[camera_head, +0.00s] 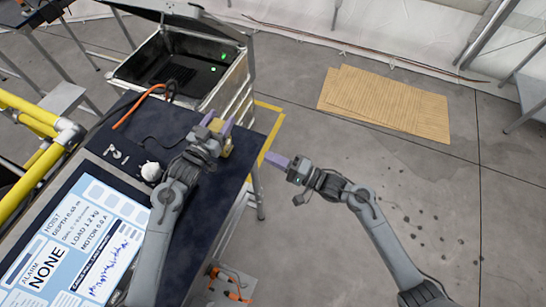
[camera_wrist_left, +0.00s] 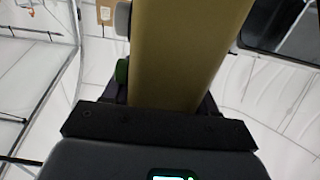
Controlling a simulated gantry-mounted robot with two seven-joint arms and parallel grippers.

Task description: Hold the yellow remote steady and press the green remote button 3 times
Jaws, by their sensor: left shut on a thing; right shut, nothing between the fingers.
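The yellow remote (camera_head: 227,146) is held by my left gripper (camera_head: 226,130) above the dark table at its right edge. In the left wrist view the remote (camera_wrist_left: 185,50) fills the space between the fingers. A green button (camera_wrist_left: 122,71) and a grey button (camera_wrist_left: 123,19) stick out from its left side there. My right gripper (camera_head: 277,160) is shut and empty, to the right of the remote and apart from it, past the table edge. Its purple fingertips point left toward the remote.
A dark table (camera_head: 215,205) carries a screen (camera_head: 75,240), a white round object (camera_head: 151,171) and an orange cable (camera_head: 135,108). An open metal case (camera_head: 240,75) stands behind. Cardboard sheets (camera_head: 390,103) lie on the floor at right. Floor right of the table is mostly clear.

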